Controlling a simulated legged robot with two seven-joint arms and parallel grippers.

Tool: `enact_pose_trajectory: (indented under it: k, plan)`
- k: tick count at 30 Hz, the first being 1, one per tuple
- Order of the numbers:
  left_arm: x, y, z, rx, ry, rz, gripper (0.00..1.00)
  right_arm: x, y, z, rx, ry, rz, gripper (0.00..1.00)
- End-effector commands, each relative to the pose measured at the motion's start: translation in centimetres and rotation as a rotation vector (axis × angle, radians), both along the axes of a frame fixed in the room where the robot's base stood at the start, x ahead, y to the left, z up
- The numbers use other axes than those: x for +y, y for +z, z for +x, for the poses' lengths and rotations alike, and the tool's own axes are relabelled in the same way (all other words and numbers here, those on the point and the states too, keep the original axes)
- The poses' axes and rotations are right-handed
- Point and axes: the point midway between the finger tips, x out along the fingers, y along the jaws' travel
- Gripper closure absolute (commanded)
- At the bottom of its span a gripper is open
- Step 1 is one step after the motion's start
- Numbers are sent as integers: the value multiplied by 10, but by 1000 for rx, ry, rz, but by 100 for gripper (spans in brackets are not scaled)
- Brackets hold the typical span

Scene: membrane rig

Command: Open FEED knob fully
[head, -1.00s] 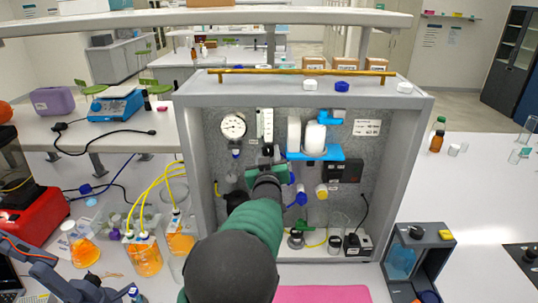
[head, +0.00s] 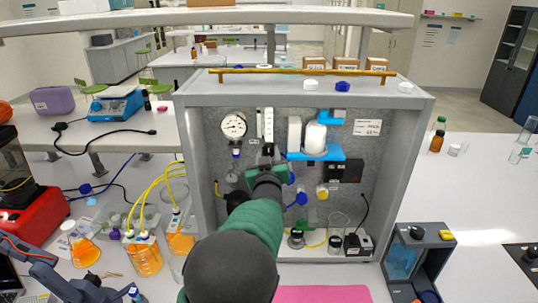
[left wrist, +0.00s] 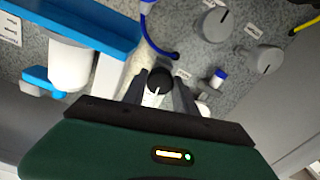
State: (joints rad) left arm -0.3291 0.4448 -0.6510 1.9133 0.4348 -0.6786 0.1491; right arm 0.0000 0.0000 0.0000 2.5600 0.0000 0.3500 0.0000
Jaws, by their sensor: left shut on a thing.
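My left gripper (head: 266,158) reaches into the grey membrane rig (head: 188,150), up to its speckled back panel. In the left wrist view, its two dark fingers (left wrist: 158,92) are shut on a small black knob (left wrist: 158,78) with a white pointer line. The knob's label cannot be read, so I cannot confirm FEED from the lettering. In the head view my gripper and arm hide this knob. Two grey knobs with dark pointer marks, an upper one (left wrist: 212,24) and a lower one (left wrist: 264,60), sit on the panel away from the fingers. My right gripper is not in view.
A white filter housing (head: 315,136) on a blue bracket (head: 328,153) stands close to the gripper. A pressure gauge (head: 233,126) is at upper left. Yellow tubes lead to orange-filled bottles (head: 145,258) at left. A pink mat (head: 322,294) lies in front.

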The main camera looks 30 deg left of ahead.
Motion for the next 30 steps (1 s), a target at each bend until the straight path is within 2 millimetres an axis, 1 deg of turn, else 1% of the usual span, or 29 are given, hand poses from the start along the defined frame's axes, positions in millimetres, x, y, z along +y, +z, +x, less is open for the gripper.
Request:
enact_pose_trajectory:
  k: [8, 9, 13, 23, 26, 29, 30]
  plan:
    - [-1, -1, 1, 2, -2, 0, 100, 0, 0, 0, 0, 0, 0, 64]
    - [-1, -1, 1, 2, -2, 0, 61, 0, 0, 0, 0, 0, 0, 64]
    - [-1, -1, 0, 2, -1, 0, 44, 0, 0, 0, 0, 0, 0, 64]
    - [-2, 0, -3, -2, -2, 0, 44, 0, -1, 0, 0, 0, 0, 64]
    - [-9, -1, -13, -3, -4, -2, 44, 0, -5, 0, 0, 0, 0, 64]
    - [-22, -2, -33, -4, -5, -6, 44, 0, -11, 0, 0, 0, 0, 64]
    - [-28, -2, -43, -3, -5, -7, 44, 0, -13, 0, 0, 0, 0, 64]
